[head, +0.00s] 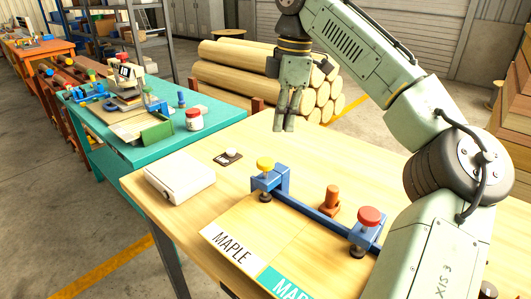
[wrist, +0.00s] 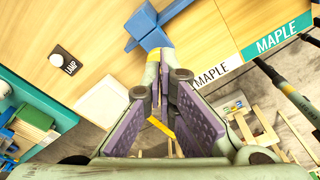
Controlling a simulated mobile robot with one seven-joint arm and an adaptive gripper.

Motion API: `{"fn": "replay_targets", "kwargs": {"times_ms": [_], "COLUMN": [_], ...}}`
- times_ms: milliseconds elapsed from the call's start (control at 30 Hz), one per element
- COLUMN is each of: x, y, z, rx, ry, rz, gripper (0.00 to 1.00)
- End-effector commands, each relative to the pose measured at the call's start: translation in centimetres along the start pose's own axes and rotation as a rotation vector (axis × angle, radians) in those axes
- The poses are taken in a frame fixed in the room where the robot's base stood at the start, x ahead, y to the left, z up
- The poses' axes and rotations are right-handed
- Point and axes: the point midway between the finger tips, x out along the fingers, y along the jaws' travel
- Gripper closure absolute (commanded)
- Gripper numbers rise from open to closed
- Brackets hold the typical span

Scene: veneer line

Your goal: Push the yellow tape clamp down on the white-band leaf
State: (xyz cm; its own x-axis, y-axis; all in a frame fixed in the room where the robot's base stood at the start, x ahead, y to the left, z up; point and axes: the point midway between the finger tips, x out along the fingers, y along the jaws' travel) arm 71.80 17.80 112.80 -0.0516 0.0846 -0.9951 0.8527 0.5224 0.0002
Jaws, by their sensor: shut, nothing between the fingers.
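The yellow tape clamp (head: 265,164) is a yellow knob on a blue block at the left end of a blue bar on the wooden table. The white-band leaf (head: 222,226) lies in front of it, with a white strip lettered MAPLE; the strip also shows in the wrist view (wrist: 214,73). My gripper (head: 284,128) is shut and empty, pointing down above the table, higher than the yellow knob and apart from it.
A red-knobbed clamp (head: 369,217) stands at the bar's right end, above a teal-band leaf (head: 288,284). An orange-brown peg (head: 331,198) stands behind the bar. A lamp button (head: 230,154) and a pale box (head: 180,178) are to the left.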

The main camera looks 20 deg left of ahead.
Motion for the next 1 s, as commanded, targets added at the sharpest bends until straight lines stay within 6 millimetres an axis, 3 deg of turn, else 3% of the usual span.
{"fn": "replay_targets", "kwargs": {"times_ms": [200,400,1000], "x": [-4.0,-5.7,-6.1], "y": [0.0,0.0,0.0], "z": [0.0,-0.1,0.0], "rx": [0.002,-0.001,-0.002], "ry": [-0.004,-0.001,0.001], "rz": [0.002,0.001,0.001], "gripper": [1.0,1.0,1.0]}}
